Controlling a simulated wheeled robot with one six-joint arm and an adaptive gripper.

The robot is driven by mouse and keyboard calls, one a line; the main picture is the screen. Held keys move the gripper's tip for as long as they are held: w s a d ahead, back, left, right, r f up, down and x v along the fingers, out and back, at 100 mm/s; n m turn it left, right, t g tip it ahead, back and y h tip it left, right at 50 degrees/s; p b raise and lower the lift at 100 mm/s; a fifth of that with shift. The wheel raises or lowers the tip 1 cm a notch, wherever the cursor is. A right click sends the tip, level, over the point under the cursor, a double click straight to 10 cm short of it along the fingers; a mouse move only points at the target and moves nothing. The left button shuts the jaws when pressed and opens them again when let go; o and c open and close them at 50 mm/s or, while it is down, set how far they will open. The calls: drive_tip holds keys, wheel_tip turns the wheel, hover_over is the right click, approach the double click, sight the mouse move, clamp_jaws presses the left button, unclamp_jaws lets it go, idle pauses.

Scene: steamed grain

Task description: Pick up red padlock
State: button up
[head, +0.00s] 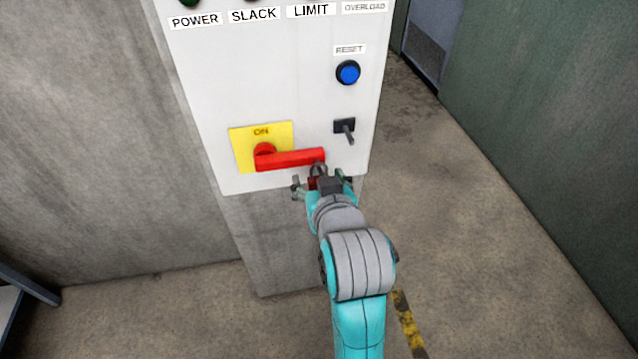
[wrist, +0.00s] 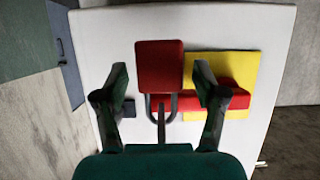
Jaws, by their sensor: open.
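The red padlock (wrist: 160,66) shows in the wrist view as a red block with a dark shackle (wrist: 175,103), in front of the red switch handle (wrist: 238,97). In the head view it is a small dark red patch (head: 312,183) below the right end of the red handle (head: 292,159), mostly hidden by my gripper. My gripper (wrist: 161,76) is open, with one finger on each side of the padlock and gaps to both sides. In the head view my gripper (head: 323,186) is at the panel's lower edge.
The handle sits on a yellow ON plate (head: 244,135) on a white panel (head: 220,80). A black toggle switch (head: 344,126) and a blue reset button (head: 348,72) are up and to the right. A concrete pillar stands below the panel. Open floor (head: 470,230) lies to the right.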

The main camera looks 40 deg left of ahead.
drive_tip(key=c, duration=1.3)
drive_tip(key=shift+r, duration=0.2)
